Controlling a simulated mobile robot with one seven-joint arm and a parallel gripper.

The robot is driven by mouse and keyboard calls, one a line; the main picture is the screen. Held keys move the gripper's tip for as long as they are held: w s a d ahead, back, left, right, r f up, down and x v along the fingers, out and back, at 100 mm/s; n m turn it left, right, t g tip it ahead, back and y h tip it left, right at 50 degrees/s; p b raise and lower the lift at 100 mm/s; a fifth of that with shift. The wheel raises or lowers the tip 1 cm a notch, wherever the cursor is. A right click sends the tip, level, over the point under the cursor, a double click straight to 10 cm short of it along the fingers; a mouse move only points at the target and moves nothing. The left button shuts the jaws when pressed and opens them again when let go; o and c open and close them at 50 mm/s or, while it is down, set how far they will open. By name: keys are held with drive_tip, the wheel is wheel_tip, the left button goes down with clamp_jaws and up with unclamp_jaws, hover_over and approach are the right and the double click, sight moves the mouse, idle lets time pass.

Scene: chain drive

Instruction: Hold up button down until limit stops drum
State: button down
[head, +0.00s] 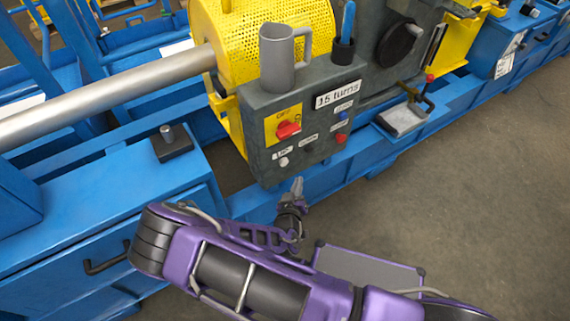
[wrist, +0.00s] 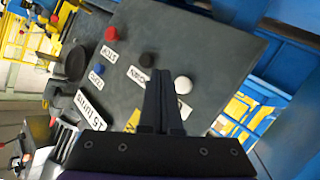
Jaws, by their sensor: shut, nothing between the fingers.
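The grey control box (head: 258,165) carries a white button (head: 283,162) at its lower left with a label above it that seems to read UP. A black button (head: 309,148), a red button (head: 341,138) and a blue button (head: 342,115) sit to its right. My gripper (head: 298,183) is shut and empty, below and in front of the box. In the wrist view the closed fingers (wrist: 160,74) point at the panel, between the black button (wrist: 147,60) and the white button (wrist: 183,84). Contact with a button is not visible. A yellow mesh cover (head: 265,35) stands behind; the drum is not clearly visible.
A red rotary switch (head: 288,129) on a yellow plate sits above the white button. A sign (head: 338,94) reads 15 turns. Blue frame rails lie below.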

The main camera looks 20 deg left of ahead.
sight(284, 162)
drive_tip(key=shift+w+a+b, duration=0.8)
drive_tip(key=shift+w+a, duration=0.8)
drive_tip(key=shift+a, duration=0.3)
idle(0.7)
drive_tip(key=shift+w+a, duration=0.25)
drive_tip(key=shift+a, duration=0.05)
drive_tip(key=shift+w+a, duration=0.35)
drive_tip(key=shift+a, duration=0.05)
idle(4.7)
